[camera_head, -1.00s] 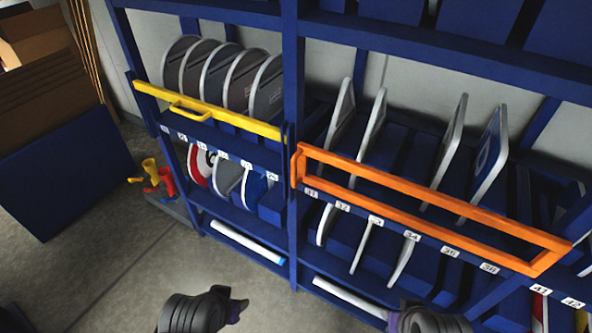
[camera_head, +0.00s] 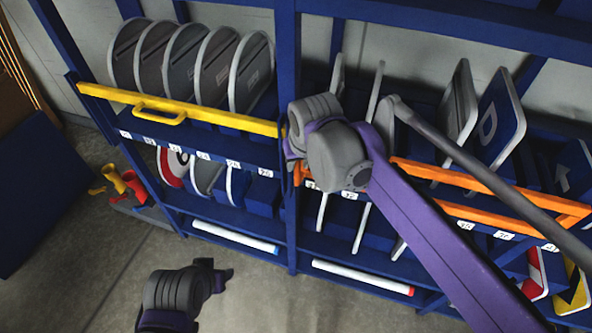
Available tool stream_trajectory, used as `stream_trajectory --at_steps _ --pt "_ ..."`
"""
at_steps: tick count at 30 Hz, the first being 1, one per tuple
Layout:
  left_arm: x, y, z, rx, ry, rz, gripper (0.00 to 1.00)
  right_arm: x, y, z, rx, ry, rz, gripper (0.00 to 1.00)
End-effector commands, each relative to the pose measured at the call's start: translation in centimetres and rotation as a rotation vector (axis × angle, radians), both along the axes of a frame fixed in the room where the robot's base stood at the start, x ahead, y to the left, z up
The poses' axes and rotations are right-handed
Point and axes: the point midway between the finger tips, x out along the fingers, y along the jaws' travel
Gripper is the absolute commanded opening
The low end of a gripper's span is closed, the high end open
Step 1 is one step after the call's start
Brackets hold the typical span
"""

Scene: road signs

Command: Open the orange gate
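The orange gate (camera_head: 490,215) is a rectangular bar frame across the front of the right-hand shelf bay. My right arm crosses in front of it and hides much of its left and middle part. My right gripper (camera_head: 292,152) is at the gate's left end, by the blue post between the bays. Its fingers are mostly hidden behind the wrist, so I cannot tell whether it touches or grips the gate. My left gripper (camera_head: 222,272) is low over the floor, away from the gate, with its fingers too small and dark to judge.
A yellow gate (camera_head: 190,109) with a handle spans the left bay, with round signs (camera_head: 215,62) behind it. More signs (camera_head: 495,120) stand behind the orange gate. White tubes (camera_head: 235,238) lie on the bottom shelf. Red and yellow items (camera_head: 125,184) are at the left. Floor in front is open.

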Motion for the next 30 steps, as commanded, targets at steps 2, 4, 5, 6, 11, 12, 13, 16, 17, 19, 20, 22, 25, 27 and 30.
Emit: stream_trajectory --at_steps 2,4,5,6,11,12,13,16,17,19,20,22,25,27,30 --pt "-0.1 0.0 -0.2 0.0 0.001 0.0 0.5 0.6 0.2 -1.6 0.0 0.0 -0.001 0.32" --pt "-0.1 0.0 -0.3 0.0 0.001 0.0 0.5 1.1 0.3 -2.7 0.0 0.0 -0.001 0.32" --pt "-0.1 0.0 -0.3 0.0 0.002 0.0 0.5 1.2 0.4 -3.1 0.0 0.0 -0.001 0.32" --pt "-0.1 0.0 -0.3 0.0 0.002 0.0 0.5 1.4 0.4 -3.6 0.0 0.0 -0.001 0.32" --pt "-0.1 0.0 -0.4 0.0 0.002 0.0 0.5 2.0 0.6 -5.0 0.0 0.0 -0.001 0.32" --pt "-0.1 0.0 -0.4 0.0 0.002 0.0 0.5 2.0 0.6 -5.2 0.0 0.0 -0.001 0.32" --pt "-0.1 0.0 -0.4 0.0 0.002 0.0 0.5 2.1 0.6 -5.3 0.0 0.0 -0.001 0.32" --pt "-0.1 0.0 -0.4 0.0 0.002 0.0 0.5 2.1 0.6 -5.4 0.0 0.0 -0.001 0.32" --pt "-0.1 0.0 -0.4 0.0 0.002 0.0 0.5 2.1 0.6 -5.4 0.0 0.0 -0.001 0.32" --pt "-0.1 0.0 -0.4 0.0 0.002 0.0 0.5 2.1 0.6 -5.4 0.0 0.0 -0.001 0.32" --pt "-0.1 0.0 -0.4 0.0 0.002 0.0 0.5 2.1 0.6 -5.4 0.0 0.0 -0.001 0.32" --pt "-0.1 0.0 -0.4 0.0 0.002 0.0 0.5 2.1 0.6 -5.4 0.0 0.0 -0.001 0.29" --pt "-0.1 0.0 -0.4 0.0 0.002 0.0 0.5 2.1 0.6 -5.3 0.0 0.0 -0.001 0.11" --pt "-0.1 0.0 -0.4 0.0 0.002 0.0 0.5 2.1 0.6 -5.3 0.0 0.0 -0.001 0.0" --pt "-0.1 0.0 -0.4 0.0 0.002 0.0 0.5 2.1 0.6 -5.3 0.0 0.0 -0.001 0.0"
